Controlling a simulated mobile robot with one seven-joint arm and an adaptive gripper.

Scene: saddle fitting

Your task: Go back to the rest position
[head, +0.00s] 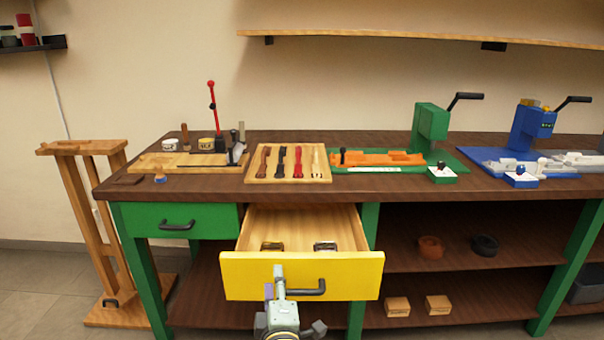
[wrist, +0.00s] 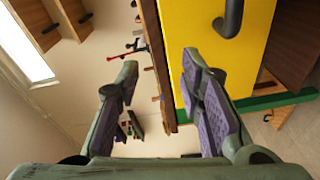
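My gripper (wrist: 158,92) is open in the wrist view, with its purple-padded fingers apart and nothing between them. In the head view my gripper (head: 279,278) is low in front of the yellow drawer (head: 237,277), left of that drawer's dark handle (head: 310,288). The drawer is pulled open and holds two dark-framed items (head: 272,246).
The workbench (head: 400,190) carries a wooden tray of straps (head: 290,177), a green press (head: 431,121) and a blue press (head: 530,128). A green drawer (head: 142,218) is shut. A wooden stand (head: 85,200) is at left. Lower shelves hold small boxes (head: 438,305).

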